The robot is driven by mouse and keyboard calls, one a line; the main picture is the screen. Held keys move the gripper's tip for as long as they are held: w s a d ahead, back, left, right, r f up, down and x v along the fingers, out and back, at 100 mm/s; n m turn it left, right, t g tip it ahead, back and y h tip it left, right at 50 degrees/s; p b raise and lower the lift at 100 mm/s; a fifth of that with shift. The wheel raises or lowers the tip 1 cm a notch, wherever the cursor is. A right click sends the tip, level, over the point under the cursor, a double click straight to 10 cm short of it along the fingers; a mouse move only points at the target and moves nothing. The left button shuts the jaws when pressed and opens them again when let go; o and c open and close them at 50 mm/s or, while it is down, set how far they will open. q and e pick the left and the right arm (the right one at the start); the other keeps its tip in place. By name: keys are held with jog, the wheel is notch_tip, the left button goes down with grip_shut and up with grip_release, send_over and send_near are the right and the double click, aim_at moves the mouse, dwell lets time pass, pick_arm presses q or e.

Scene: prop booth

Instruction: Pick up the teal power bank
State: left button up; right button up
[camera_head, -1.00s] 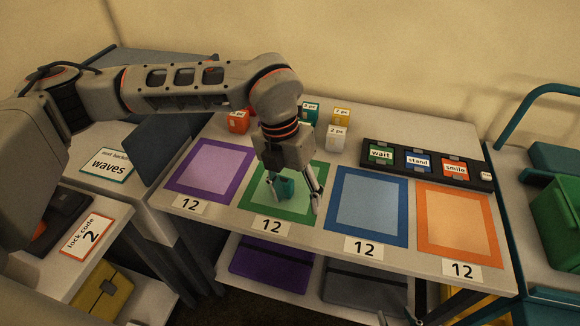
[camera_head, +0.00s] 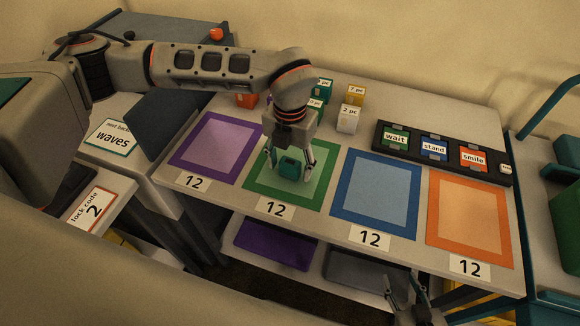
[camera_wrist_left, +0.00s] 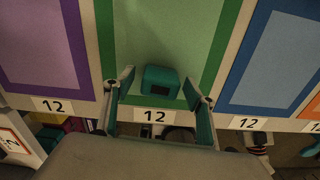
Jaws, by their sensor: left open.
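The teal power bank (camera_head: 291,169) is a small block on the green-bordered mat (camera_head: 257,181). In the left wrist view the power bank (camera_wrist_left: 161,82) shows a dark patch on its face. My left gripper (camera_head: 289,160) is open over the green mat, with one finger on each side of the power bank. In the left wrist view its fingers (camera_wrist_left: 158,92) stand apart, with the power bank between and just beyond them; I cannot tell whether they touch it. My right gripper (camera_head: 405,290) is low at the bottom edge, below the table front, its fingers apart and empty.
Purple (camera_head: 215,148), blue (camera_head: 376,192) and orange (camera_head: 468,219) mats lie beside the green one. Small labelled boxes, including a white one (camera_head: 348,119), stand behind. A dark rack (camera_head: 445,153) of word cards lies at the back right. A lower shelf (camera_head: 315,262) is beneath.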

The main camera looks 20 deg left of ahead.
pick_arm(q)
jog(key=shift+f, duration=0.1)
jog(key=c, duration=1.3)
